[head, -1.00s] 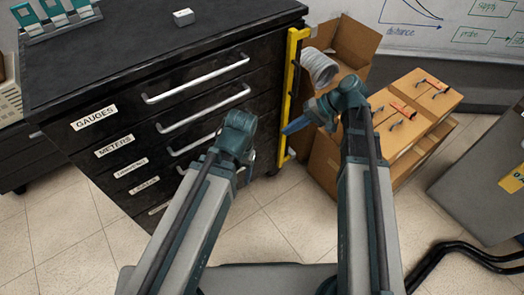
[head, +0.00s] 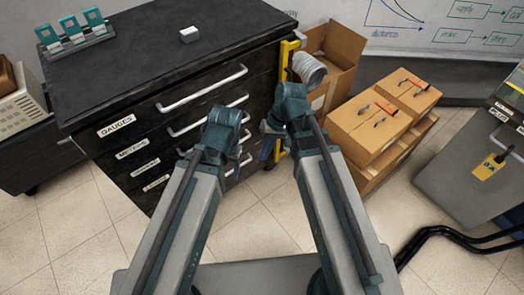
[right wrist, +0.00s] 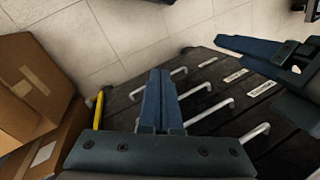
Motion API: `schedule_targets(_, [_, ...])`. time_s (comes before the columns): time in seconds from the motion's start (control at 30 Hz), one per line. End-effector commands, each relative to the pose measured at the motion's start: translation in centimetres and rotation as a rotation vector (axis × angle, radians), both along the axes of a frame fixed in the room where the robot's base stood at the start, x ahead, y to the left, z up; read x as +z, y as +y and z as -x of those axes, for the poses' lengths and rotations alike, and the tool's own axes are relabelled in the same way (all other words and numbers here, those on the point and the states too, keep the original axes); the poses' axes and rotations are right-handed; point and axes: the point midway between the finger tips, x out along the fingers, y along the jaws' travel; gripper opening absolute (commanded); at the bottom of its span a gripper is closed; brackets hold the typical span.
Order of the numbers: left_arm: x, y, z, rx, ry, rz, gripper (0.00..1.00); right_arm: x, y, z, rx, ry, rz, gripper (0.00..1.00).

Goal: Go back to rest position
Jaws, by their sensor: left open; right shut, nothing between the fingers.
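My right gripper (head: 268,150) is in front of the black cabinet's right edge in the head view, its blue fingers partly hidden behind my wrist. In the right wrist view its two fingers (right wrist: 158,98) are together with nothing between them. My left gripper shows at the upper right of the right wrist view (right wrist: 265,50), its blue fingers apart and empty. In the head view, my left wrist largely hides that gripper in front of the drawers. Both arms reach forward, close together.
The black cabinet (head: 110,88) with labelled drawers and silver handles is close ahead. A yellow upright bar (head: 285,75) is at its right edge. A grey ribbed coil (head: 309,69) is beside the bar. Cardboard boxes (head: 365,135) stand right; a grey case (head: 458,175) is further right.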

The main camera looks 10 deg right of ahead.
Motion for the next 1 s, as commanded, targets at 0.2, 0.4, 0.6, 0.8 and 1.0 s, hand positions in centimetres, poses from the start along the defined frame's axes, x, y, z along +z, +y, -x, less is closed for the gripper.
schedule_targets(0.2, [0.3,0.0,0.0,0.000,0.000,0.000,0.67,0.2,0.1,0.2,0.010,-0.002,0.015,0.00])
schedule_targets(0.4, [0.3,0.0,0.0,0.000,0.000,0.000,0.67,0.2,0.1,0.2,0.010,-0.002,0.015,0.00])
schedule_targets(0.6, [2.8,-0.1,0.1,0.014,0.004,0.005,0.67,2.3,0.4,1.5,0.050,-0.015,0.079,0.00])
schedule_targets(0.8, [7.5,-0.1,0.1,0.014,0.004,0.006,0.67,6.4,0.5,4.0,0.165,-0.068,0.270,0.00])
schedule_targets(1.0, [9.3,-0.1,0.1,0.014,0.004,0.006,0.67,8.2,0.2,4.9,0.228,-0.111,0.381,0.00])
